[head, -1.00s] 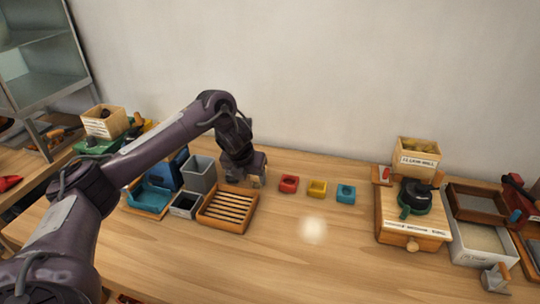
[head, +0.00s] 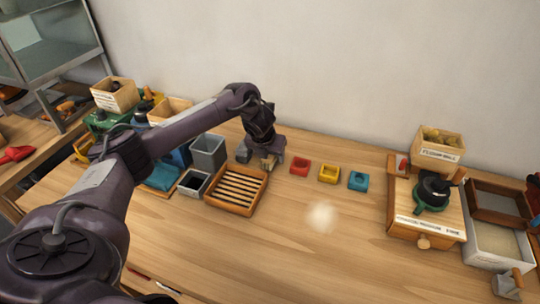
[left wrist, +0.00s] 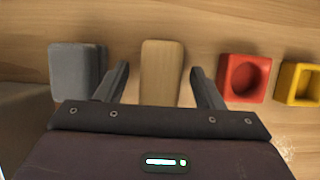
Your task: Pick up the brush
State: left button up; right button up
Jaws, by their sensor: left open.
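A pale wooden block (left wrist: 161,72), which looks like the brush, lies on the table between my left fingers in the left wrist view. Its bristles cannot be made out. In the head view its wooden end (head: 268,163) shows beneath my left gripper (head: 264,155). My left gripper (left wrist: 160,75) is open, one finger on each side of the block, with a visible gap on both sides. My right gripper is not in view.
A grey block (left wrist: 75,70) stands close outside the left finger and a red block (left wrist: 244,77) outside the right one. Yellow (head: 329,173) and blue (head: 358,180) blocks continue the row. A slatted wooden tray (head: 233,208) lies in front. The table centre is clear.

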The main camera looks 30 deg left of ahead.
pick_arm(q)
jog(key=shift+c, duration=0.4)
jog(key=c, duration=1)
jog(key=shift+r, duration=0.1)
notch_tip(320, 180, up, 7)
jog(key=shift+w+r+b, duration=0.1)
jog(key=shift+b, duration=0.4)
notch_tip(320, 180, up, 13)
jog(key=p, duration=0.6)
jog(key=shift+f, duration=0.2)
